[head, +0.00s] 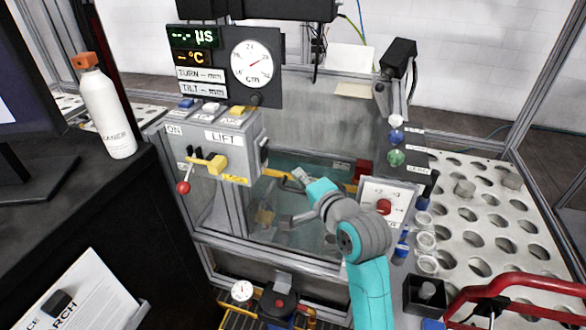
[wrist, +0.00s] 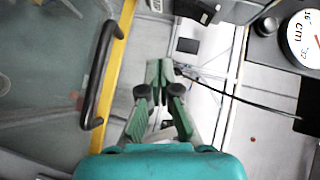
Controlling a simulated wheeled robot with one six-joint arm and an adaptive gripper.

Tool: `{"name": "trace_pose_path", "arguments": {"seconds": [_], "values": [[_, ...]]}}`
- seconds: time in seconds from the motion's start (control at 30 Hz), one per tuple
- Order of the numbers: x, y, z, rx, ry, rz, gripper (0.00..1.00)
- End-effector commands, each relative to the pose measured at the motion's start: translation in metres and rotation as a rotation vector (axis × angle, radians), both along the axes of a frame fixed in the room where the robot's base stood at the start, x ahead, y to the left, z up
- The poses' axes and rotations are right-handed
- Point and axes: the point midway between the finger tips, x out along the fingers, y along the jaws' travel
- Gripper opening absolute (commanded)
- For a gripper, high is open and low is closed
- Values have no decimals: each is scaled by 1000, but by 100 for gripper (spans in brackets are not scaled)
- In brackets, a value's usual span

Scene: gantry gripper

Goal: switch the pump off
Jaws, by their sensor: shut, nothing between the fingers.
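The control box (head: 216,150) stands left of centre in the head view, labelled LIFT and ON. Blue, white and yellow buttons sit on its top. A lever with a red ball knob (head: 183,187) and a yellow handle (head: 210,163) are on its front. On the right, a pale panel (head: 398,193) carries a red knob (head: 383,207). I cannot tell which control is the pump's. My gripper (wrist: 160,68) is shut and empty in the wrist view, its fingertips together. In the head view my arm reaches in front of the tank, left of the red knob.
A white bottle (head: 107,112) stands on the dark desk at left. A perforated table (head: 480,240) and red tubular handle (head: 525,283) are at right. A round gauge (head: 255,63) hangs above the box. A black handle (wrist: 92,100) on a yellow frame is near my gripper in the wrist view.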

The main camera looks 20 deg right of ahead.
Motion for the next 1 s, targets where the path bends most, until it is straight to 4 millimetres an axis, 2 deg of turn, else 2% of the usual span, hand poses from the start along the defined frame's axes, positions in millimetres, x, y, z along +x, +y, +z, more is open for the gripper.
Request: {"name": "trace_pose_path", "arguments": {"seconds": [0.1, 0.3, 0.87, 1.0], "values": [[-21, -3, 0, 1, -1, -1, 0], [-41, -7, 0, 1, 0, -1, 0], [-46, -7, 0, 0, -1, 0, 0], [-49, -7, -6, -11, 1, -1, 0]]}}
